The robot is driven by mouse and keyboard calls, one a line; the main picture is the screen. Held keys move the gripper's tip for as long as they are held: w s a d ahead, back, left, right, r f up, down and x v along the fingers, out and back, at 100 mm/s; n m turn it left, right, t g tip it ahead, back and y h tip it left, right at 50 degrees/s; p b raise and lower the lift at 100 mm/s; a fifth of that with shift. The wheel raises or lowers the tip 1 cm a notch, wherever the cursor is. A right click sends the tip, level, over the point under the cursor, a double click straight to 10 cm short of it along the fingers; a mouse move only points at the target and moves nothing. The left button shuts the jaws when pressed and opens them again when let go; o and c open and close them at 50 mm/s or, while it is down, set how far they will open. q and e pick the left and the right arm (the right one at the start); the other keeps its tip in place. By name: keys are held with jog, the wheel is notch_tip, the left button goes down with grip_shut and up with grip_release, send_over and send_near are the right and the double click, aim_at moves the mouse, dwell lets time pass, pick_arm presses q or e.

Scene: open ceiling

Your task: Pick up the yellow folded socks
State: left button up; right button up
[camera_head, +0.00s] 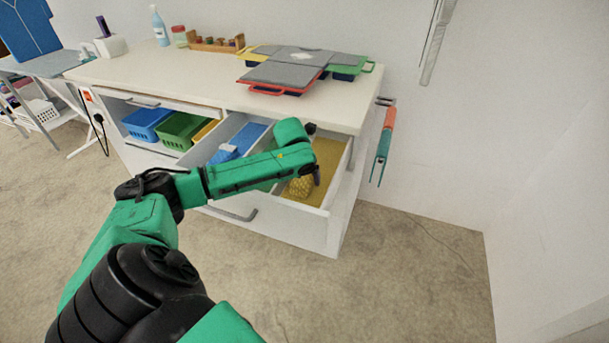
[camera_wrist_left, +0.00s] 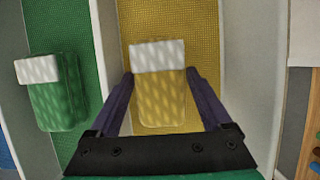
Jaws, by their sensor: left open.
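The yellow folded socks (camera_wrist_left: 160,98) with a white cuff lie on the yellow-lined compartment floor (camera_wrist_left: 188,20) of an open drawer. In the head view the socks (camera_head: 301,188) show at the drawer's right end, partly covered by my left arm. My left gripper (camera_wrist_left: 159,74) is open, with one dark finger on each side of the socks in the wrist view. In the head view my left gripper (camera_head: 316,176) hangs down over the compartment. I cannot tell whether the fingers touch the socks. My right gripper is not in view.
Green folded socks (camera_wrist_left: 55,95) lie in the green compartment to the left, past a divider. Blue folded socks (camera_head: 224,154) lie in the blue compartment. The white drawer wall (camera_wrist_left: 250,80) stands close on the right.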

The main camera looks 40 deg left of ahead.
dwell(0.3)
pick_arm(q)
jog(key=c, duration=1)
